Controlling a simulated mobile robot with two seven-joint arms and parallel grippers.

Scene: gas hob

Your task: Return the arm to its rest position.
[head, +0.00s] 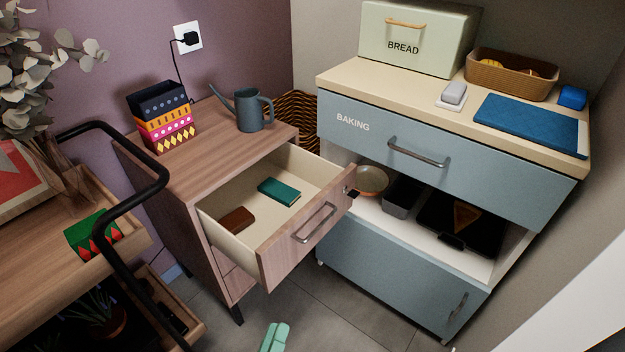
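My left gripper (275,338) shows only as mint-green fingertips at the bottom edge, over the floor. Its fingertips lie side by side with no clear gap, and nothing shows between them. The rest of my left arm is out of view, and my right gripper is not in view. In the picture, the gripper is below the open drawer (318,222) and apart from it.
The wooden cabinet's (235,150) drawer sticks out, holding a green box (279,191) and a brown box (237,220). A trolley with a black handle (125,205) stands left. A blue baking cabinet (400,270) stands right. Grey floor (330,315) is clear between.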

